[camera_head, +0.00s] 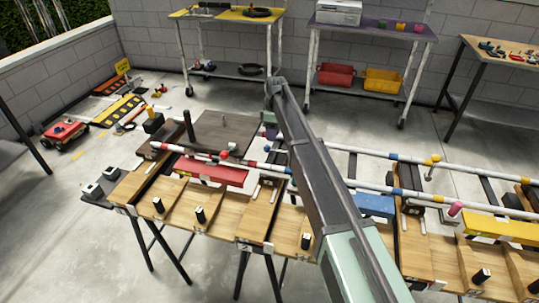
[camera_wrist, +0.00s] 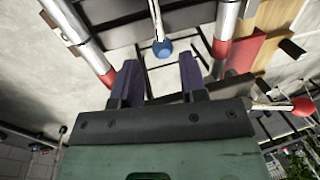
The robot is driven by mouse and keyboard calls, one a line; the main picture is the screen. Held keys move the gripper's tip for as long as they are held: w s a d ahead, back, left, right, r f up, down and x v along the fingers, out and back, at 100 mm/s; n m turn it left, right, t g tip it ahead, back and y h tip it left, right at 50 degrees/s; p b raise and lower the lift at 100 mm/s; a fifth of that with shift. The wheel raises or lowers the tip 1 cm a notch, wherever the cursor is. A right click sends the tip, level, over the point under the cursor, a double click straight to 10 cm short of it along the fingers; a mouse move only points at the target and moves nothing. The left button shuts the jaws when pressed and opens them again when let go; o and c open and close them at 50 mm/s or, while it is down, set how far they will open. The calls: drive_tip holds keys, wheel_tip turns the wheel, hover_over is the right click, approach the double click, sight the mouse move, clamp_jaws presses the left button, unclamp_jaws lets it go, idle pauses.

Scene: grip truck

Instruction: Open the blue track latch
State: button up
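The blue track latch shows in the wrist view as a blue ball knob (camera_wrist: 163,48) on a thin metal lever, between two pale rails with red bands. My gripper (camera_wrist: 158,68) is open, with its two dark purple fingers apart and nothing held between them. The blue knob appears just beyond the fingertips, roughly centred between them; I cannot tell the exact distance or whether they touch. In the head view my arm hides most of the gripper and the latch area.
A latch with a red knob (camera_wrist: 303,106) stands at the right in the wrist view. In the head view, a red block (camera_head: 212,171), a blue block (camera_head: 375,205) and a yellow block (camera_head: 500,228) sit along the wooden bench near the striped rails. Carts stand behind.

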drive_tip(key=f+b, duration=0.1)
drive_tip(key=f, duration=0.1)
drive_tip(key=f+b, duration=0.1)
drive_tip(key=f, duration=0.1)
drive_tip(key=s+f+b, duration=0.1)
drive_tip(key=f+b, duration=0.1)
drive_tip(key=shift+a, duration=0.15)
drive_tip(key=shift+r, duration=0.1)
clamp_jaws()
drive_tip(key=shift+r, duration=0.1)
